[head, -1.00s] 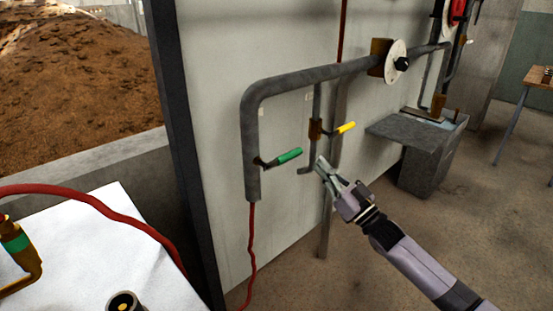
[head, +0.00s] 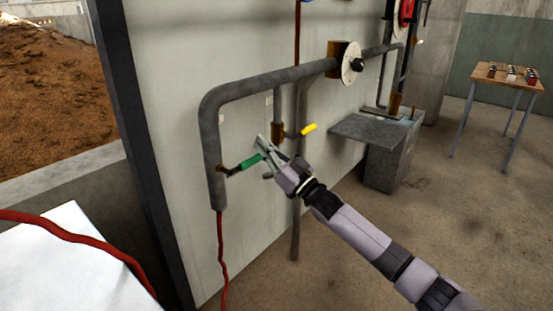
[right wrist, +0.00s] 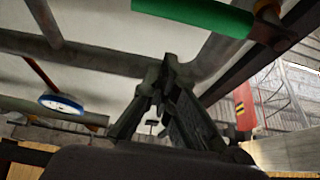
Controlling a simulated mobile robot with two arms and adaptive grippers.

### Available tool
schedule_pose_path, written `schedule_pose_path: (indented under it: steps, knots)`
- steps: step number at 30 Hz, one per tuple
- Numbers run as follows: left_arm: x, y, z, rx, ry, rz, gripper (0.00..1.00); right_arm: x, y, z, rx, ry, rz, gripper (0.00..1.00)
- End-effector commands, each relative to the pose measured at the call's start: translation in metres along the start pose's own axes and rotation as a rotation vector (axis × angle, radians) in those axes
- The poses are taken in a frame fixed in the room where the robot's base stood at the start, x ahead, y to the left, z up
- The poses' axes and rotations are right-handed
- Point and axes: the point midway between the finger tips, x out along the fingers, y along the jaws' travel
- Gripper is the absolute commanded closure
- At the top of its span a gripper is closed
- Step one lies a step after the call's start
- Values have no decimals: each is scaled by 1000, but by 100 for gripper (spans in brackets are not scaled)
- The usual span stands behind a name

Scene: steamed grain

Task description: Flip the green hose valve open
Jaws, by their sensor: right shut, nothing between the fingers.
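The green valve handle (head: 245,164) sticks out to the right, slightly upward, from the lower vertical part of the grey pipe (head: 211,150) on the wall panel. My right gripper (head: 262,145) is shut and empty right by the handle's free end; I cannot tell whether they touch. In the right wrist view the green handle (right wrist: 195,14) crosses the top of the picture, and the closed fingertips (right wrist: 166,72) sit below it, apart from it in the picture. My left gripper is out of view.
A yellow valve handle (head: 308,129) is just right of and above my right gripper. A white round disc (head: 352,65) sits on the pipe farther right. A grey basin (head: 375,130) and a wooden table (head: 508,77) stand at the right. A red hose (head: 222,250) hangs below the pipe.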

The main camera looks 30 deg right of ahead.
Motion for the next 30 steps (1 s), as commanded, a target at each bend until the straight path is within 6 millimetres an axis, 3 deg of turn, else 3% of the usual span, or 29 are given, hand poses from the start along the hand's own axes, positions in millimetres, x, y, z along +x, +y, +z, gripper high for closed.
schedule_pose_path:
  steps: [4, 6, 12, 30]
  knots:
    - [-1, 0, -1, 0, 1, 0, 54, 25, 0, 2, 0, 1, 0, 100]
    - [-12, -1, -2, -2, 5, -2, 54, 12, 0, 16, 2, -5, 1, 100]
    - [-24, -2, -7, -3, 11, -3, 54, 0, 0, 29, 0, -1, 0, 100]
    - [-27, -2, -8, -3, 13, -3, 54, -3, 0, 33, 19, -1, 9, 100]
